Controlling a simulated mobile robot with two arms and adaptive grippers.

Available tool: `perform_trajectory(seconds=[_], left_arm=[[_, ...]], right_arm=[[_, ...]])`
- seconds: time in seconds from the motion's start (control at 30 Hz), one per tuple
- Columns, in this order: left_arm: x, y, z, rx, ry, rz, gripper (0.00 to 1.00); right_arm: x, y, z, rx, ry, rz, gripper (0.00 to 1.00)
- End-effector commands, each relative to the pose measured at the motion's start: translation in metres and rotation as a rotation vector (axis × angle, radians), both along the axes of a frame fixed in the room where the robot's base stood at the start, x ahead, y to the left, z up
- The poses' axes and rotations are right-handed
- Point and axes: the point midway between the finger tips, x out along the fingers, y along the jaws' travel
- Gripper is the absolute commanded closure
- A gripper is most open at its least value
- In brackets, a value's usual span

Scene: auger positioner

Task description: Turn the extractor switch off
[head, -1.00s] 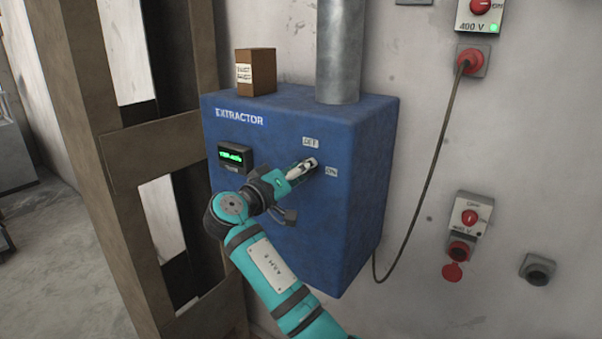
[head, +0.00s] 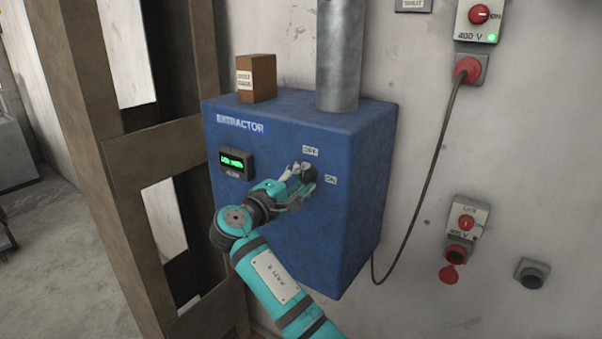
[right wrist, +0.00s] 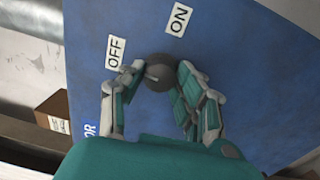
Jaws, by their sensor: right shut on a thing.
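The extractor (head: 345,215) is a blue box on the wall with a green-lit display (head: 236,162). Its switch (head: 308,173) is a dark round knob on the front face, with an OFF label (head: 310,151) above and an ON label (head: 330,180) to the right. My right gripper (head: 298,177) is at the knob. In the right wrist view the fingers (right wrist: 160,80) are shut on the sides of the knob (right wrist: 162,66). A pale mark shows on the knob's left part, on the side of the OFF label (right wrist: 115,52). My left gripper is not in view.
A brown box (head: 258,78) and a metal duct (head: 338,65) stand on top of the extractor. A wooden frame (head: 150,150) is at the left. A cable (head: 431,170) hangs to the right from a red plug (head: 467,68). Wall sockets are further right.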

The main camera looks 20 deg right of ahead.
Motion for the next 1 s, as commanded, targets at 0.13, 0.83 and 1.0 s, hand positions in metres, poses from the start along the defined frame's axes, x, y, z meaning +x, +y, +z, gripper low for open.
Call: perform_trajectory(seconds=[0.13, 0.83, 1.0], left_arm=[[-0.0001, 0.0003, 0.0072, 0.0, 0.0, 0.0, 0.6], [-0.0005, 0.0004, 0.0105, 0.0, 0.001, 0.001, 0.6], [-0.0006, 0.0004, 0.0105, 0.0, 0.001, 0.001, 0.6]], right_arm=[[0.0004, -0.0004, 0.0047, -0.046, 0.048, 0.001, 0.99], [0.0003, -0.0007, 0.0036, -0.089, 0.101, 0.001, 0.99], [0.0003, -0.0008, 0.0028, -0.087, 0.101, 0.0, 0.46]])
